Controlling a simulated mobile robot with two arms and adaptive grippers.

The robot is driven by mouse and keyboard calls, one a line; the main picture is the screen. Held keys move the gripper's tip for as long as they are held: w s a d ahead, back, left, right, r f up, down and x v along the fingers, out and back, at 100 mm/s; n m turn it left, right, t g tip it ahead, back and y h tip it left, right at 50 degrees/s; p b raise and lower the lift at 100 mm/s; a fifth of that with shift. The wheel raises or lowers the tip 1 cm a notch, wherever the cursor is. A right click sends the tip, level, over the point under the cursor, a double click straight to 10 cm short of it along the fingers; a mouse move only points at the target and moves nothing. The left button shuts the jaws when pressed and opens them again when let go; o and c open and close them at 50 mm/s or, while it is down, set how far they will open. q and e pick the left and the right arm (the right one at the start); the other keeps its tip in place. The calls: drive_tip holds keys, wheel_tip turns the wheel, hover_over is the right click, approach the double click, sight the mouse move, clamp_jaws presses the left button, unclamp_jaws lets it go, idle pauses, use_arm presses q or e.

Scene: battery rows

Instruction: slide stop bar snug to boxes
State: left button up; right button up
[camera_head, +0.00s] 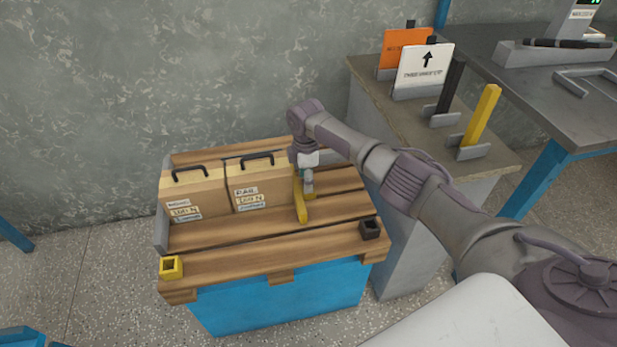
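Two cardboard boxes with black handles stand side by side on a wooden slatted deck (230,268), the left box (190,192) and the right box (262,185). The yellow stop bar (301,204) lies across the slats just right of the right box, close to its side; I cannot tell if they touch. My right gripper (307,183) points down at the stop bar, at its upper part. Its fingers are small and partly hidden, so I cannot tell whether they are shut on the bar. My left gripper is not in view.
A grey end plate (162,222) stands at the deck's left edge. Yellow (171,267) and black (370,229) sockets sit at its front corners. The slats right of the bar are clear. A grey cabinet (475,165) with signs and upright bars stands at the right.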

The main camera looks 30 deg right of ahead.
drive_tip(key=shift+d+r, duration=0.1)
drive_tip(key=shift+r, duration=0.3)
wheel_tip(320, 180, up, 11)
idle(0.4)
idle(0.4)
